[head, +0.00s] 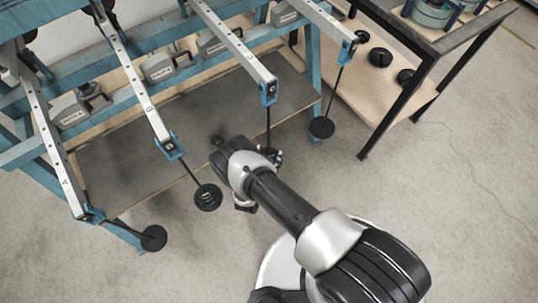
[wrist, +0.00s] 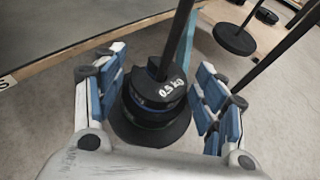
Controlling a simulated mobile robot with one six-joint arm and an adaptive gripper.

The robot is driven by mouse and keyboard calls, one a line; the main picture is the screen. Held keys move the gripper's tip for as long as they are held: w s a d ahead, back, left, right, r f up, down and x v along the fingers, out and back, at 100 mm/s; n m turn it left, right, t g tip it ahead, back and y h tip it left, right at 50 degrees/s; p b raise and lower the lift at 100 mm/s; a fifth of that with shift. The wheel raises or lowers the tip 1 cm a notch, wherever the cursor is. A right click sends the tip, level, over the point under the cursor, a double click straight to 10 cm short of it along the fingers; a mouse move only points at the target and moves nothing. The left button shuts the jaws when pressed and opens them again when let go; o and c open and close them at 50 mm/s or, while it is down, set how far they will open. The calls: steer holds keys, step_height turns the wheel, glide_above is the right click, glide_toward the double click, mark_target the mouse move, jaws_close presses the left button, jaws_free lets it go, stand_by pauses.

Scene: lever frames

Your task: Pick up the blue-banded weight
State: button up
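The blue-banded weight (wrist: 148,103) is in the wrist view, a dark disc with a thin blue edge low in a stack on a hanging rod. A black disc marked 0.5 kg (wrist: 168,86) lies on top of it, and a wider black plate (wrist: 150,134) is below. My gripper (wrist: 160,85) is open, with one blue-padded finger on each side of the stack. Gaps show between the pads and the discs. In the head view my gripper (head: 258,178) is at the hanger under the third lever arm, and my wrist hides most of that stack.
Other hanging weights are at the left (head: 153,238), beside my wrist (head: 207,197) and at the right (head: 321,127). A blue frame (head: 15,155) carries the lever arms over a low shelf (head: 130,165). A black-legged table (head: 428,65) stands right. The foreground floor is clear.

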steer(key=shift+a, duration=0.1)
steer(key=c, duration=1)
steer(key=shift+r, duration=0.1)
steer(key=shift+r+p, duration=0.45)
steer(key=shift+r, duration=0.15)
steer(key=s+d+p, duration=0.4)
steer(key=s+d, duration=0.4)
steer(key=s, duration=0.3)
step_height(320, 180, up, 14)
steer(key=p, duration=0.5)
steer(key=shift+w+a, duration=0.15)
steer(key=shift+a, duration=0.15)
